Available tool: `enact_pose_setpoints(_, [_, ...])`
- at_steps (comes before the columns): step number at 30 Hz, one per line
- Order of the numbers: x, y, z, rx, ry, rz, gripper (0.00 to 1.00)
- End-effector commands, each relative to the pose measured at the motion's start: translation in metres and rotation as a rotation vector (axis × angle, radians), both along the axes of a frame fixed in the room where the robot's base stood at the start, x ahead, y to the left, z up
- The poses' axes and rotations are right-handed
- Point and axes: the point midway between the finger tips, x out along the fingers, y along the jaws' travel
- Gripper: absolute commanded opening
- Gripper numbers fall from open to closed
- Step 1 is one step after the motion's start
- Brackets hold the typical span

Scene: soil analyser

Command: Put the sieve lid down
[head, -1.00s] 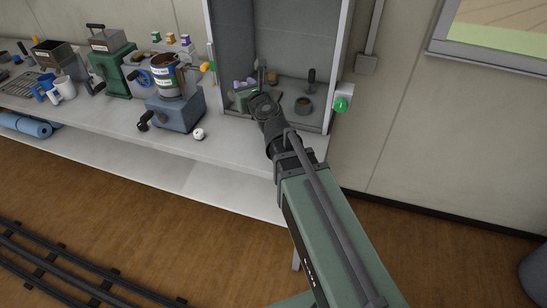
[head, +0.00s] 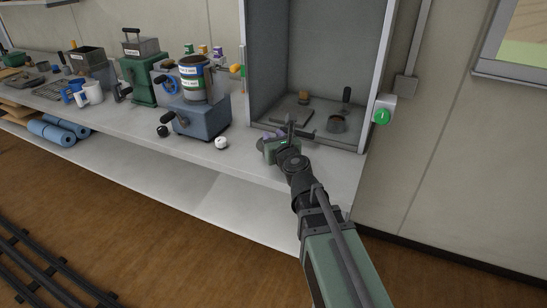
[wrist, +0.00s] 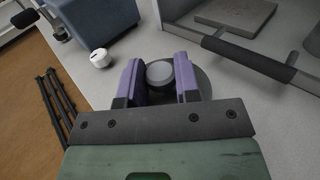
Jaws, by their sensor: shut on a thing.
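My gripper (head: 272,146) is just in front of the left part of the open cabinet, over the bench top. In the wrist view its purple fingers (wrist: 160,80) are closed around the round grey knob (wrist: 159,72) of the sieve lid. The lid's dark grey disc (wrist: 203,84) shows beneath and to the right of the fingers, above or on the bench; I cannot tell if it touches. In the head view the lid is not clearly visible. A labelled sieve stack (head: 194,82) stands on the blue shaker (head: 201,116) to the left.
A dark bar (wrist: 245,57) is close to the gripper's right in the wrist view. Bare bench (head: 240,168) lies in front.

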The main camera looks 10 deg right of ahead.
Motion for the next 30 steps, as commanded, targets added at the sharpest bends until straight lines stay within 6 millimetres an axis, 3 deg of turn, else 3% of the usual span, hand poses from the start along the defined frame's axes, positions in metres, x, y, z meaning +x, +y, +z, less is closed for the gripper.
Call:
enact_pose_setpoints(1, [0.0,0.0,-0.019,0.0,0.0,0.0,0.0])
enact_pose_setpoints(5, [0.0,0.0,-0.041,0.0,0.0,0.0,0.0])
enact_pose_setpoints(12, [0.0,0.0,-0.036,0.0,0.0,0.0,0.0])
enact_pose_setpoints(27, [-0.001,0.0,-0.048,-0.001,0.001,0.001,0.0])
enact_pose_setpoints(28, [-0.001,0.0,-0.049,-0.001,0.001,0.002,0.35])
enact_pose_setpoints(30, [-0.002,0.0,-0.049,-0.001,0.001,0.002,0.45])
